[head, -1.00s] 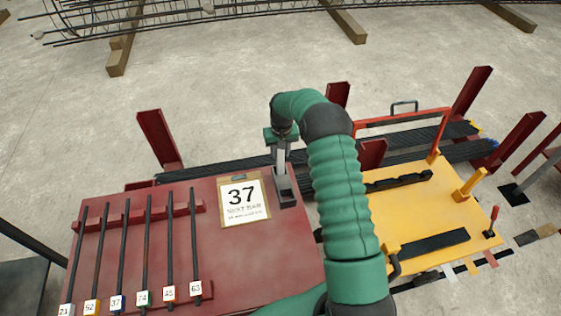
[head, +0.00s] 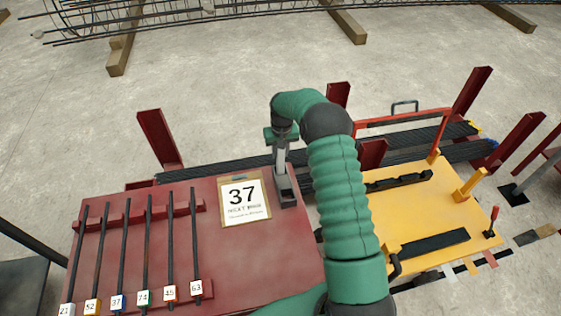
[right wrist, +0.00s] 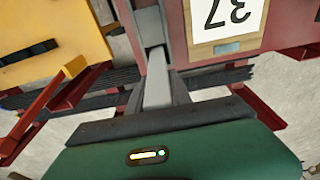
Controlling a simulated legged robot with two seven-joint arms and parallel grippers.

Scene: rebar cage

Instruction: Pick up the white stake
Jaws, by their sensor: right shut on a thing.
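My right gripper (head: 284,180) points down at the back right edge of the red table, just right of the card marked 37. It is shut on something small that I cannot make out. Its grey fingers also show in the right wrist view (right wrist: 154,55), with a pale patch between the grey parts. I cannot single out a white stake in either view; the jaws may be hiding it. My left gripper is not in view.
The red table (head: 262,275) holds several dark bars with numbered tags on the left and the card (head: 242,222). A yellow cart (head: 420,215) stands at the right.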

